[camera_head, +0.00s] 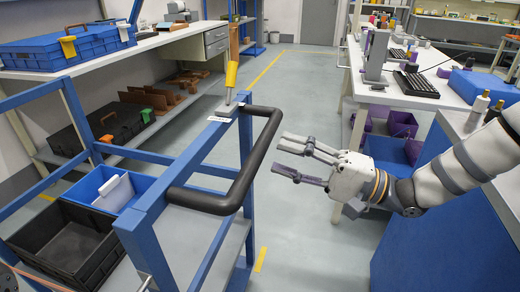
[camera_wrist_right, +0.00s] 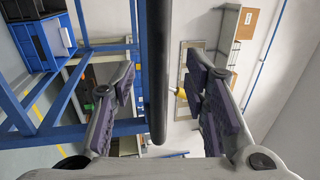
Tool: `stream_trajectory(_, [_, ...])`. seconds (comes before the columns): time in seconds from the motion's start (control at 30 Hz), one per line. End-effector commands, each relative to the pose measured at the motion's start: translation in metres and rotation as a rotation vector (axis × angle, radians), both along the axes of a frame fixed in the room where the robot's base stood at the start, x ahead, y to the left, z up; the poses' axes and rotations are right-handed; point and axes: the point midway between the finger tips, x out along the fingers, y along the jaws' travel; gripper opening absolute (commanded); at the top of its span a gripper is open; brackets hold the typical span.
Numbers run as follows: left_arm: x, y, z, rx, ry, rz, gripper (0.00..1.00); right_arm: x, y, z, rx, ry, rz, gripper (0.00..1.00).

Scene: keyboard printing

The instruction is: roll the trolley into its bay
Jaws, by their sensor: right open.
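The blue-framed trolley (camera_head: 150,200) stands at the left front, with a black U-shaped push handle (camera_head: 244,180) on its near right side. The handle also shows in the right wrist view (camera_wrist_right: 157,75) as a dark bar between the fingers. My right gripper (camera_head: 281,155) is open and empty, just right of the handle, its fingers pointing at it. In the head view a small gap separates fingertips and handle. My left gripper is out of view. I cannot tell which place is the bay.
The trolley carries a blue bin (camera_head: 95,186) and a black crate (camera_head: 70,245). A bench with blue cases (camera_head: 60,48) is behind it at left. A white table (camera_head: 400,88) with a keyboard (camera_head: 416,84) stands at right. Grey floor with yellow lines (camera_head: 264,68) lies free between.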

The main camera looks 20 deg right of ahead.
Motion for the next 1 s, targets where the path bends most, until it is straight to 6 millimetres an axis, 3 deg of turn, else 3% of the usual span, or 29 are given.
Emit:
stream_trajectory(0.1, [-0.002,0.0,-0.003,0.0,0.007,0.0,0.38,0.014,0.023,0.003,0.0,0.003,0.004,0.41])
stream_trajectory(0.23, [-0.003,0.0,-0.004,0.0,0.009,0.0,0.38,0.026,0.04,0.008,-0.003,0.002,0.001,0.41])
stream_trajectory(0.57, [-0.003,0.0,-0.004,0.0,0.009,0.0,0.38,0.031,0.047,0.01,-0.001,0.002,-0.001,0.41])
stream_trajectory(0.6, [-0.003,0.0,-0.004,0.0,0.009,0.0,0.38,0.031,0.047,0.01,-0.001,0.002,-0.001,0.39])
stream_trajectory(0.77, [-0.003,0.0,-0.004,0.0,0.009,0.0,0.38,0.031,0.047,0.01,-0.001,0.002,-0.001,0.03])
stream_trajectory(1.0, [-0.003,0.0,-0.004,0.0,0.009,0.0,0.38,0.031,0.047,0.011,-0.001,0.002,-0.001,0.0])
